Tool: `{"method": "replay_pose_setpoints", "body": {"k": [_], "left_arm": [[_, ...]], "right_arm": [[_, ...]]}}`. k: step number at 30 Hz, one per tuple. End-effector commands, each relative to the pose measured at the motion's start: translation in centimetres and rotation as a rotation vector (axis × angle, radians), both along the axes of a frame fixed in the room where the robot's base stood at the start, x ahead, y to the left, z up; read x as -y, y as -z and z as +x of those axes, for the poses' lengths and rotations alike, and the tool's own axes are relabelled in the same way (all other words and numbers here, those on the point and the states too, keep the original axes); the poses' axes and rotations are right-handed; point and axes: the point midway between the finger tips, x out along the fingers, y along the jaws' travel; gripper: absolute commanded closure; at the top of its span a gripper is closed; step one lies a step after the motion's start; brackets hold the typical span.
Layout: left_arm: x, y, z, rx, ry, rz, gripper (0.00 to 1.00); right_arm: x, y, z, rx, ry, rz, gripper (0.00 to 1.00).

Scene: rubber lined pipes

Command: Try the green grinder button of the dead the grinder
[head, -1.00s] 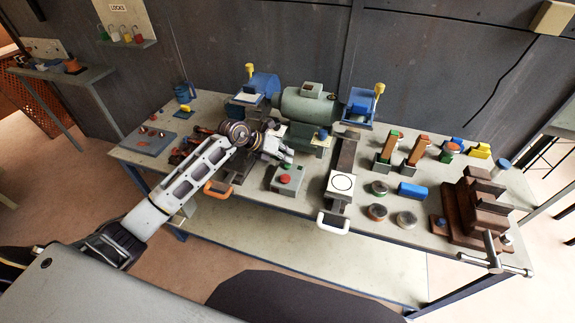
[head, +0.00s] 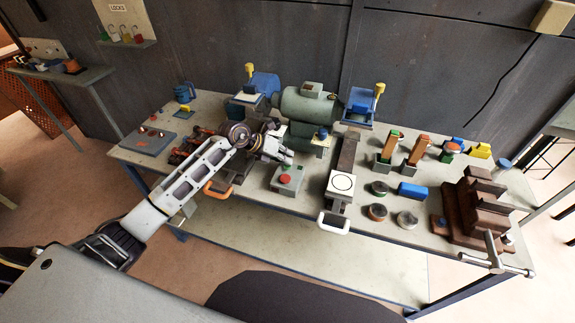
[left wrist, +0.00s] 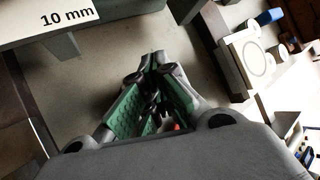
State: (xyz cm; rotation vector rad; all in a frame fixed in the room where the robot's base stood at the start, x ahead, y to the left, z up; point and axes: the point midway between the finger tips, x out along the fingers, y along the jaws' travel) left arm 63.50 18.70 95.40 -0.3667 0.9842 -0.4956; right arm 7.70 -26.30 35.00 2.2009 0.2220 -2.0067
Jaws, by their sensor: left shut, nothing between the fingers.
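The green-grey bench grinder (head: 305,108) stands at the back of the bench, with a blue housing and yellow-topped part at each end. In front of it sits a small grey-green switch box (head: 291,190) with a red button (head: 285,179) on top. I cannot make out the green button; my left gripper covers the back of the box. My left gripper (head: 289,159) is shut and empty, its tips just above or at the box's rear edge; contact cannot be told. In the left wrist view its fingers (left wrist: 157,62) are closed together, with a bit of red showing between them. My right gripper is out of view.
A slide with a white circle-marked plate (head: 342,183) and white handle lies right of the box. Several tins, a blue block (head: 411,190) and a brown vise (head: 470,212) stand further right. An orange handle (head: 217,189) is under my left arm.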

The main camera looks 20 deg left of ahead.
Motion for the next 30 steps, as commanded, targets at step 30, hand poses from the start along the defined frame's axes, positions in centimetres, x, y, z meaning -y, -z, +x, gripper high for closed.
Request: {"method": "replay_pose_setpoints", "body": {"k": [30], "left_arm": [[0.0, -1.5, 0.0, -0.001, 0.001, 0.000, 1.00]], "right_arm": [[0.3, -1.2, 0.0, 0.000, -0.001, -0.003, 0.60]]}}
